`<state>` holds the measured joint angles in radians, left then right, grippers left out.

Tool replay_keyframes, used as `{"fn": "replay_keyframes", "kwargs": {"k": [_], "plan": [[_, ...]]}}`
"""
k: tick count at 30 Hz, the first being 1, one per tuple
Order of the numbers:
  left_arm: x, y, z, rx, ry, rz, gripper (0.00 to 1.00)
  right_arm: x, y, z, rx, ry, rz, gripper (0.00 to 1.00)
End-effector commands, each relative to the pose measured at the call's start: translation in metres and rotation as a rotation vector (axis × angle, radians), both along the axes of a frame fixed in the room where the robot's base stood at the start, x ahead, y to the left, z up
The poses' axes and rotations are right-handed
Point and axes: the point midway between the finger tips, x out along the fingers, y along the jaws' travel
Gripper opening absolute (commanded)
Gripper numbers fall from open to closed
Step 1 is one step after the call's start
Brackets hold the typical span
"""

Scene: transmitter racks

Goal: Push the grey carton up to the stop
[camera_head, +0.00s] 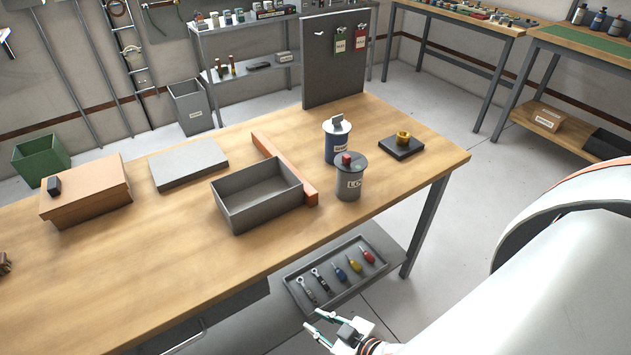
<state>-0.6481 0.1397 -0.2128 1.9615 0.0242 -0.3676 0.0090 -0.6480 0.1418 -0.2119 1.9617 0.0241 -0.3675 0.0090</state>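A low, flat grey carton (189,164) lies on the wooden bench, left of an open grey box (240,212). An orange-red bar (272,153), which looks like the stop, runs across the bench at the right of the open box. The open box is empty and sits close against the bar; I cannot tell if they touch. A gap of bare wood separates the flat carton from the bar. My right gripper (315,322) is low at the bottom of the view, in front of the bench, open and empty. My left gripper is not in view.
A brown carton (88,199) with a small dark block is at the left. Two lidded tins (348,185) and a black pad with a brass piece (402,146) stand right of the bar. A tool tray (335,278) is below the bench.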

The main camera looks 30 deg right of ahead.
Motion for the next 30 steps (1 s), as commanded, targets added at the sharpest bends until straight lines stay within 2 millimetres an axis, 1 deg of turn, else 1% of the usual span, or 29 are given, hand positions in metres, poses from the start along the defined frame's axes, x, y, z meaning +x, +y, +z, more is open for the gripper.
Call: {"fn": "replay_keyframes", "kwargs": {"k": [2, 3, 4, 5, 8, 11, 12, 15, 18, 24, 26, 28, 30], "plan": [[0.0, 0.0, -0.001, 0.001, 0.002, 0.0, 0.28, 0.0, 0.001, 0.0, 0.003, 0.0, -0.001, 0.22], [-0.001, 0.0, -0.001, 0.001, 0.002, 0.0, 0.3, 0.0, 0.002, 0.0, 0.004, 0.001, -0.001, 0.22], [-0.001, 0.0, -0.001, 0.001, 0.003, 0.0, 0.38, -0.001, 0.002, 0.0, 0.003, 0.002, -0.002, 0.22], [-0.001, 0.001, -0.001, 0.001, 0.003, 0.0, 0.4, 0.0, 0.001, 0.001, 0.001, 0.002, -0.001, 0.22], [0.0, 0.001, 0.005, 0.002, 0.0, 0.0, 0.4, 0.008, -0.004, 0.013, -0.021, 0.0, 0.001, 0.22], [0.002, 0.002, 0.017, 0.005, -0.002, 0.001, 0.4, 0.027, -0.018, 0.043, -0.075, 0.0, -0.003, 0.22], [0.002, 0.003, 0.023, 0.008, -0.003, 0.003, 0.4, 0.036, -0.026, 0.06, -0.104, 0.001, -0.011, 0.22], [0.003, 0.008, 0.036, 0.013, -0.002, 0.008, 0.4, 0.055, -0.049, 0.099, -0.184, 0.007, -0.042, 0.22], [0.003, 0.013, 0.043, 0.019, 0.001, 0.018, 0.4, 0.066, -0.069, 0.13, -0.247, 0.011, -0.08, 0.22], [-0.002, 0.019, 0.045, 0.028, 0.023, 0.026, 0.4, 0.08, -0.102, 0.18, -0.336, 0.009, -0.156, 0.22], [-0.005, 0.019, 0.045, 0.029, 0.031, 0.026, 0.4, 0.083, -0.111, 0.194, -0.356, 0.004, -0.179, 0.22], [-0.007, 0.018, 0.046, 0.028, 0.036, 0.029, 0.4, 0.089, -0.119, 0.211, -0.367, -0.01, -0.208, 0.22], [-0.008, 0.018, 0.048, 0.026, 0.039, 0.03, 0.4, 0.099, -0.124, 0.223, -0.349, -0.04, -0.237, 0.22]]}}
